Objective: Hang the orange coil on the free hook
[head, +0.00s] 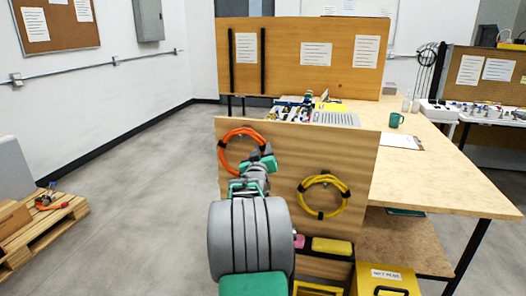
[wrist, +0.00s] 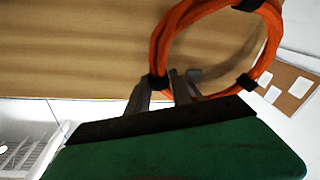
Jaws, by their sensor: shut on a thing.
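The orange coil (head: 222,150) is at the upper left of an upright wooden panel (head: 290,160) in the head view. My gripper (head: 262,160) is at its lower right side and partly covers it. In the wrist view the coil (wrist: 160,50) is a ring with black ties, and my gripper's grey fingers (wrist: 164,88) are shut on its rim near one tie. A yellow coil (head: 324,211) hangs on the panel to the lower right. The hooks are not clearly visible, and I cannot tell whether the orange coil touches one.
A workbench (head: 455,185) stands behind and right of the panel, with a green mug (head: 396,120) on it. A yellow box (head: 384,280) and a yellow sponge-like block (head: 332,246) are low at the panel. The floor to the left is clear up to a pallet (head: 40,235).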

